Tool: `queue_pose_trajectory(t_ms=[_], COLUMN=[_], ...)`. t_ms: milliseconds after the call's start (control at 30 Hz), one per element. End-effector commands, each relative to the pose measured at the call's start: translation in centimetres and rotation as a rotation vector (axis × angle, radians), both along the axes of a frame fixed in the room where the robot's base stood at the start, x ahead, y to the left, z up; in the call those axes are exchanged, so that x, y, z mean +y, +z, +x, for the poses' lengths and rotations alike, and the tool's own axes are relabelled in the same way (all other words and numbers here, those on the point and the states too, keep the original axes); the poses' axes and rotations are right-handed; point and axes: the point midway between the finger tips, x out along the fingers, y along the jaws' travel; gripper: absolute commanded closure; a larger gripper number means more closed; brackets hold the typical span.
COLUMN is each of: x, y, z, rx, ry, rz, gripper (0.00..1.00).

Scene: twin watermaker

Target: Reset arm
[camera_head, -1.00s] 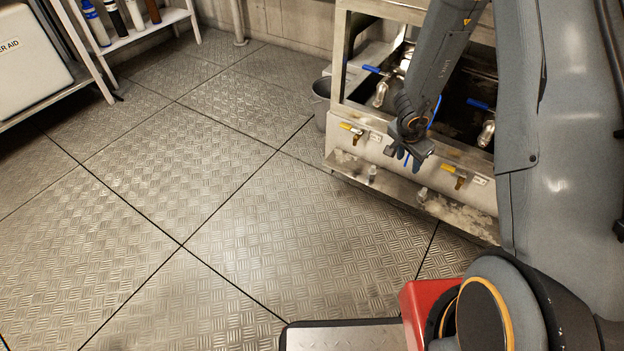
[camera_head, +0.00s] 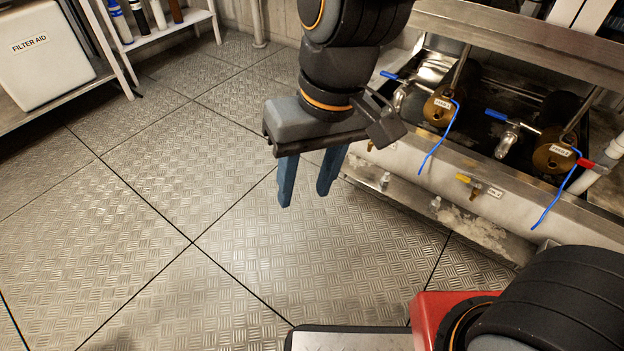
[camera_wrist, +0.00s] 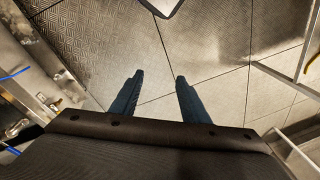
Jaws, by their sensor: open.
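My gripper (camera_head: 305,190) hangs in the upper middle of the head view, its two blue fingers pointing down over the metal floor. The fingers are apart with nothing between them. In the wrist view my gripper (camera_wrist: 160,78) also shows open and empty, with bare floor beyond the fingertips. It is to the left of the metal tank unit (camera_head: 500,215) and apart from it.
The tank unit at the right has blue-handled valves (camera_head: 497,116), yellow-handled valves (camera_head: 463,178) and brass cylinders with blue cords (camera_head: 425,140). A white FILTER AID box (camera_head: 45,65) stands on a shelf at the left. The floor (camera_head: 150,220) between is clear.

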Motion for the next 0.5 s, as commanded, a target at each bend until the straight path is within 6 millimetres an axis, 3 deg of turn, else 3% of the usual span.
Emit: queue_pose_trajectory(t_ms=[133, 500], x=[-0.82, -0.93], y=[0.41, 0.43], z=[-1.6, -1.66], rx=[-0.003, -0.003], ry=[0.049, 0.051], rz=[-0.032, -0.035], gripper=[0.58, 0.58])
